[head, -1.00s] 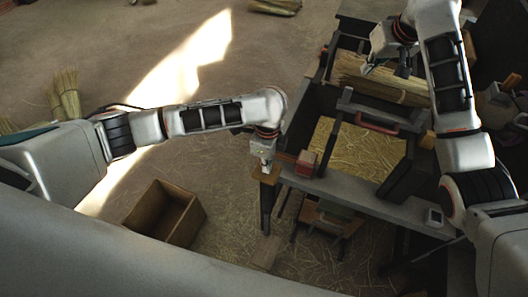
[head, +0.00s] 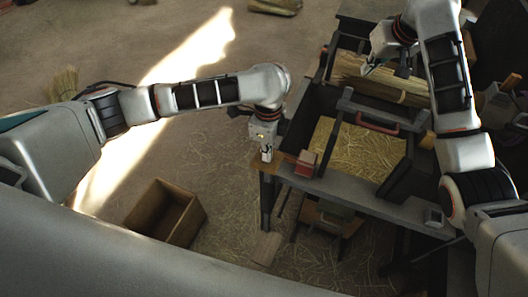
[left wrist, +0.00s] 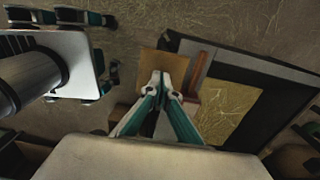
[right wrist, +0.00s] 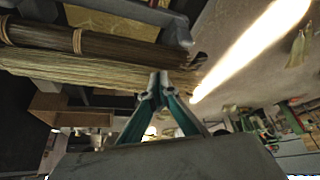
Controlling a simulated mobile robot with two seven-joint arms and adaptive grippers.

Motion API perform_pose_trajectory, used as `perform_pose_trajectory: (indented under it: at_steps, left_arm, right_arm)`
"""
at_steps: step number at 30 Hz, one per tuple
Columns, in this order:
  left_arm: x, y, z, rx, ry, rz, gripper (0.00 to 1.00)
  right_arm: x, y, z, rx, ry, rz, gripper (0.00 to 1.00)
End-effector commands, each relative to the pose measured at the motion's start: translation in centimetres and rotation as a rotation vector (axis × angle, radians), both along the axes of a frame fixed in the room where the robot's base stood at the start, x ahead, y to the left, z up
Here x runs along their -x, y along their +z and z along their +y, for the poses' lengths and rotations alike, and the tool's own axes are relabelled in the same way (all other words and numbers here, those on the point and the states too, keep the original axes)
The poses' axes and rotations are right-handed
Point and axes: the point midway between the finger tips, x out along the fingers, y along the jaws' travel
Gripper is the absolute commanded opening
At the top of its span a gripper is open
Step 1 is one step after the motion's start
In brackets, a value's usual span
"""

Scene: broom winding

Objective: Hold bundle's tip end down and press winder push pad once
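The straw bundle (head: 400,88) lies in the winder's rear trough. A flat wooden pad (left wrist: 150,63), likely the push pad, sticks out at the winder's front left corner. My left gripper (head: 267,157) points down over it, its fingertips (left wrist: 166,76) close together and empty. Contact with the pad is unclear.
The winder's tray (head: 345,148) holds loose straw, with a red handle (head: 377,123) behind it. A red block (head: 305,163) sits beside the pad. An open wooden box (head: 165,211) stands on the floor at left.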

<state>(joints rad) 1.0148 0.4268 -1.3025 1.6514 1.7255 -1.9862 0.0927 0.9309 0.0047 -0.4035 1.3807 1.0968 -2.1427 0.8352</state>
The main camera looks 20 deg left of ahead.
Motion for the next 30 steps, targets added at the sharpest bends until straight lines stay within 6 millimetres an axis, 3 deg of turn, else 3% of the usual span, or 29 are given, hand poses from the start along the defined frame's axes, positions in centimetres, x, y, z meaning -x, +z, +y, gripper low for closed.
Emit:
perform_pose_trajectory:
  at_steps: [21, 30]
  left_arm:
    - [-0.1, 4.5, 0.1, -0.001, 0.002, -0.002, 0.0]
    - [0.0, 4.9, 0.0, -0.001, 0.001, -0.001, 0.0]
  right_arm:
    - [0.1, -0.3, -0.1, 0.003, 0.0, 0.004, 0.0]
    - [0.1, -0.3, -0.1, 0.003, 0.0, 0.005, 0.0]
